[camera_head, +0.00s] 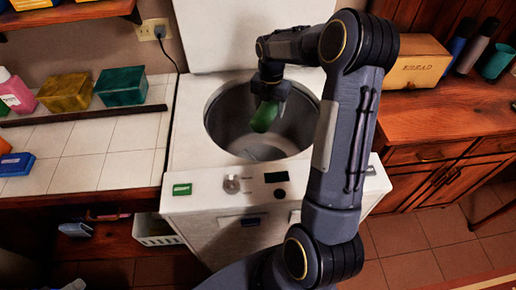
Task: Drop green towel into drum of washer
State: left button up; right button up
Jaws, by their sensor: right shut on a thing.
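The white washer (185,135) stands in the middle with its lid raised at the back. Its round metal drum (225,120) is open at the top. My right arm reaches over the washer from the right and front. My right gripper (268,98) is over the drum opening and is shut on the green towel (265,117). The towel hangs from the gripper within the outline of the drum opening; how deep it is cannot be told. My arm hides the right part of the washer. My left gripper is not in view.
A white tiled counter (95,150) on the left holds yellow (65,92) and teal (122,86) boxes and a pink bottle (15,92). A white basket (155,230) sits low at left.

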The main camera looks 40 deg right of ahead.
notch_tip(320, 180, down, 5)
jog(key=b, duration=0.3)
jog(key=shift+r, duration=0.2)
jog(key=o, duration=1.2)
jog(key=shift+c, duration=0.2)
jog(key=shift+r, duration=0.1)
notch_tip(320, 180, up, 8)
jog(key=shift+f, duration=0.25)
jog(key=shift+r, duration=0.1)
